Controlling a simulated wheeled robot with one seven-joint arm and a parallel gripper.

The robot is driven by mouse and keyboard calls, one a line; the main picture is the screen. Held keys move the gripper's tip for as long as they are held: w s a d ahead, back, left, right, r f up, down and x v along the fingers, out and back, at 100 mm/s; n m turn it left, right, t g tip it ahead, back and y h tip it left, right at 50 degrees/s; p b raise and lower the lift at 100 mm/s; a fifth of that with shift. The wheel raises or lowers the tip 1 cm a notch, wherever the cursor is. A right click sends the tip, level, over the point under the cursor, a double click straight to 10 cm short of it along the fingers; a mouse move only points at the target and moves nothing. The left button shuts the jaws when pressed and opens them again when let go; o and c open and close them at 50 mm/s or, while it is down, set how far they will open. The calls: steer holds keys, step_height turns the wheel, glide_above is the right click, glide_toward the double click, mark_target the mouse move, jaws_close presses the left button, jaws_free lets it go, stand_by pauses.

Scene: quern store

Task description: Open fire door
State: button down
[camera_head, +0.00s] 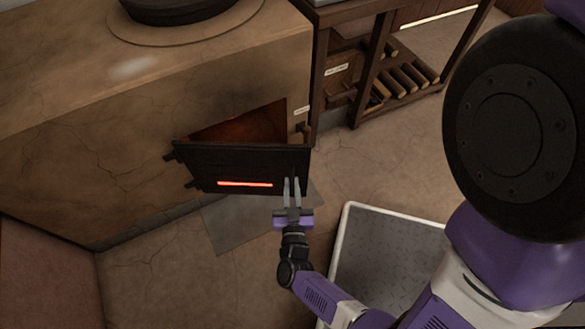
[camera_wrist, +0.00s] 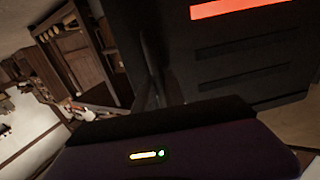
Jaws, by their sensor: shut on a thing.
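The black fire door (camera_head: 245,170) stands partly open on the front of the clay stove (camera_head: 120,150). Its hinges are at its left edge, and its right edge has swung out from the opening (camera_head: 245,126). A glowing orange slot runs across the door. My gripper (camera_head: 292,188) is shut on the door's handle near the right edge; the handle itself is mostly hidden by the fingers. In the wrist view the door (camera_wrist: 240,50) fills the upper right, with the orange slot at the top and my fingers (camera_wrist: 160,90) against its dark edge side.
A grey plate (camera_head: 255,225) lies on the floor below the door. A wooden rack (camera_head: 345,65) with stacked logs (camera_head: 405,80) stands right of the stove. A latch piece (camera_head: 304,130) sits right of the opening. Bare floor lies right of the door.

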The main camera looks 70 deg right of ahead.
steer(key=shift+s+a, duration=0.1)
steer(key=shift+a, duration=1.3)
steer(key=c, duration=1.4)
jaws_free()
steer(key=v, duration=0.7)
steer(key=shift+a+p, duration=0.4)
steer(key=shift+p, duration=0.05)
steer(key=shift+s, duration=0.1)
